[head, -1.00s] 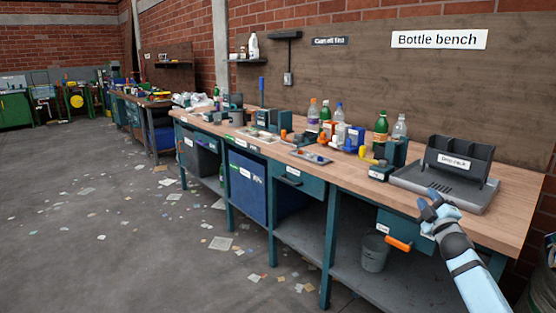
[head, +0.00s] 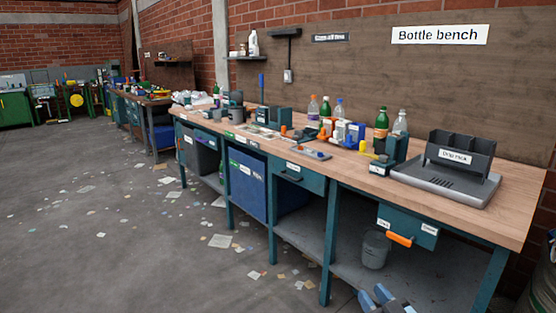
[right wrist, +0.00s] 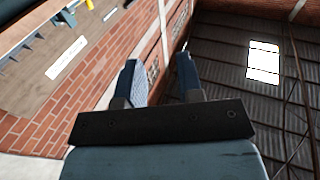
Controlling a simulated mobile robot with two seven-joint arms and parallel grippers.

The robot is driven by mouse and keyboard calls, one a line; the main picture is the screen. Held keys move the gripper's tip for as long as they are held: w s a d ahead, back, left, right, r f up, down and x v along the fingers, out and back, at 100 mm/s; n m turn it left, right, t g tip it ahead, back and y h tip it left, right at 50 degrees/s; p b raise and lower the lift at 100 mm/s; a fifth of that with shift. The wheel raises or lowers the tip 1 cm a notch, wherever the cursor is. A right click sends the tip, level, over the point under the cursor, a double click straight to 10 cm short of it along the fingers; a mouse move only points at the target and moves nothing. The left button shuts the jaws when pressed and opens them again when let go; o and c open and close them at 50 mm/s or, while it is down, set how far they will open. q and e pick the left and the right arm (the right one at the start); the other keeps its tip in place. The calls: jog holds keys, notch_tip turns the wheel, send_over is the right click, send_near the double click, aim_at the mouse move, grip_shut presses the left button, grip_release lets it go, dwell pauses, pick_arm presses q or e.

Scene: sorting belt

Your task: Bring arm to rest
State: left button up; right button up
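My right gripper (head: 376,298) shows at the bottom edge of the head view, low in front of the bench (head: 480,205), and only its fingers are in the picture. In the right wrist view my right gripper (right wrist: 160,80) has its two fingers apart with nothing between them. Behind the fingers that view shows brick wall and the dark ceiling. My left gripper is in neither view.
The bench top holds a grey drip rack (head: 458,155) on a tray, several bottles (head: 381,125) and small parts. A drawer with an orange handle (head: 400,240) hangs under the bench. A bucket (head: 375,250) stands on the lower shelf. The floor at left is open, with scattered paper.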

jog(key=s+a+r+m+y+b, duration=0.1)
jog(key=s+a+r, duration=0.15)
jog(key=s, duration=0.55)
jog(key=s+a+r+y, duration=0.1)
jog(key=s+a, duration=0.3)
jog(key=s, duration=0.4)
jog(key=s+a+r+m+y+b, duration=0.1)
jog(key=s+a+r+y, duration=0.15)
jog(key=s, duration=0.55)
pick_arm(q)
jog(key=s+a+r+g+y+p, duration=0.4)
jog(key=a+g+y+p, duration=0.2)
jog(key=p, duration=3.2)
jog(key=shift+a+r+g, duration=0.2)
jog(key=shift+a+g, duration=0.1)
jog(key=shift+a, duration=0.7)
pick_arm(e)
jog(key=s+d+r+g+h, duration=0.3)
jog(key=d+r+g+h, duration=0.2)
jog(key=d+g+h, duration=0.2)
jog(key=shift+s+d+r, duration=0.15)
jog(key=shift+d+r, duration=0.05)
jog(key=shift+r, duration=0.05)
